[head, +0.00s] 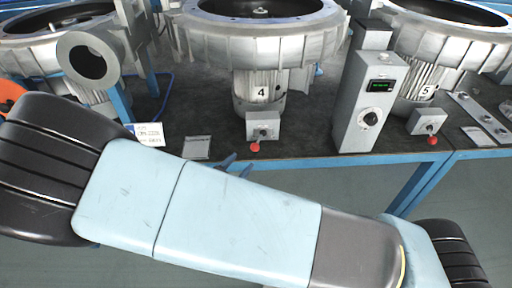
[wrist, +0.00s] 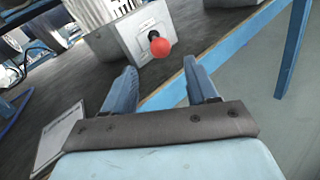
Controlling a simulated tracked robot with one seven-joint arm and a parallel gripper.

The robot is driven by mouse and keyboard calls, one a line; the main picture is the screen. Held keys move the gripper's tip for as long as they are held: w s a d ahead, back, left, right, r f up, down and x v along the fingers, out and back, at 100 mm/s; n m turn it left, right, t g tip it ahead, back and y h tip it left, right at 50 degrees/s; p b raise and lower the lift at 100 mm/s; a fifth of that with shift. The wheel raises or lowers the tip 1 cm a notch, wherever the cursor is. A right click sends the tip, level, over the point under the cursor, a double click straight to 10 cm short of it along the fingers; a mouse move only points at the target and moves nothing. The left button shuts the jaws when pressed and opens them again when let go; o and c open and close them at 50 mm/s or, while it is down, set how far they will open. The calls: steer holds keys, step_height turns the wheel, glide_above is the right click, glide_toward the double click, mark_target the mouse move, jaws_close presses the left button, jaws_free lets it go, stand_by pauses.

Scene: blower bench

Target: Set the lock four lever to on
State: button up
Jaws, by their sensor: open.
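The lock four lever is a red-tipped lever (head: 255,146) on a small grey box (head: 263,122) at the front of the bench, below the blower motor marked 4 (head: 261,92). In the head view its red ball hangs below the box. In the wrist view the red ball (wrist: 160,47) sticks out from the box face (wrist: 127,37), ahead of my gripper (wrist: 163,82). My gripper is open, with its two blue fingers apart and nothing between them. It is short of the ball and not touching it. In the head view my arm hides most of the gripper.
A similar box with a red lever (head: 430,127) stands under the blower marked 5 (head: 426,91). A tall grey control box (head: 368,104) with a green display and a dial stands between the two. A white label card (head: 149,134) and a flat plate (head: 197,147) lie on the dark bench top (head: 310,138).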

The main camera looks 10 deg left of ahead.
mark_target(252, 150)
steer(key=x, duration=0.9)
steer(key=shift+w+d, duration=0.1)
steer(key=shift+w, duration=0.2)
jaws_close()
